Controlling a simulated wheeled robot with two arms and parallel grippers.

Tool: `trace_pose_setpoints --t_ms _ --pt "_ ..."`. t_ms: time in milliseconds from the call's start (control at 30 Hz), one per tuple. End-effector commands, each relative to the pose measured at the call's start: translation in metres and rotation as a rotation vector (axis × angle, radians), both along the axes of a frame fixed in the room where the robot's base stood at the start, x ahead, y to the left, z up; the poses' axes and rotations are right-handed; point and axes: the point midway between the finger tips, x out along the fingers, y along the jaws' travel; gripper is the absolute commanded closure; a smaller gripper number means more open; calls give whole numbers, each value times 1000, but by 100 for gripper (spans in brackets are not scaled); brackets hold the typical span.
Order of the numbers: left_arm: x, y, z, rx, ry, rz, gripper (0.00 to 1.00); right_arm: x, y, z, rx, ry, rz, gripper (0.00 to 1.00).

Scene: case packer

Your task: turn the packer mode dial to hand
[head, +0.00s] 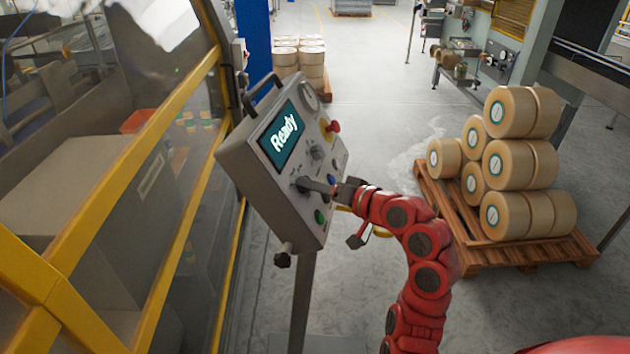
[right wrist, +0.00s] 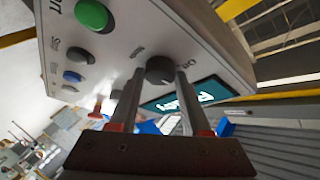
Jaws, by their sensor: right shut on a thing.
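The packer's grey control box (head: 235,160) has a teal screen (head: 281,137) reading "Ready". My right gripper (head: 308,185) reaches in from the right to the lower part of its face. In the right wrist view, the two fingers of my right gripper (right wrist: 160,78) stand on either side of a dark round dial (right wrist: 160,69) and are shut on it. In the head view the fingers largely hide this dial. Its small labels and pointer position are not legible. My left gripper is not in view.
Another grey knob (head: 317,152), a red mushroom button (head: 333,127), a blue button (head: 331,179) and a green button (head: 320,216) sit close around the gripper. A yellow-framed guard (head: 180,95) stands left. A pallet (head: 435,205) of tape rolls stands right, with open floor between.

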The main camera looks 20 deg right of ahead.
Motion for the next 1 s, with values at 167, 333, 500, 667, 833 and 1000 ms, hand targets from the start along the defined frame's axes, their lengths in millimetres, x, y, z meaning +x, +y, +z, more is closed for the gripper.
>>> trace_pose_setpoints --t_ms 167,333,500,667,833,1000 --pt "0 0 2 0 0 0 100 0 0 -2 6 19 -8 100" --pt "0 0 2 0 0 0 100 0 0 -2 7 20 -9 100" --pt "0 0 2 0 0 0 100 0 0 -3 6 20 -8 100" --pt "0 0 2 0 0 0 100 0 0 -2 7 18 -8 23" --pt "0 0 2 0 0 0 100 0 0 -1 7 17 -8 22" --pt "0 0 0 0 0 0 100 -2 -1 -1 8 15 -9 22"
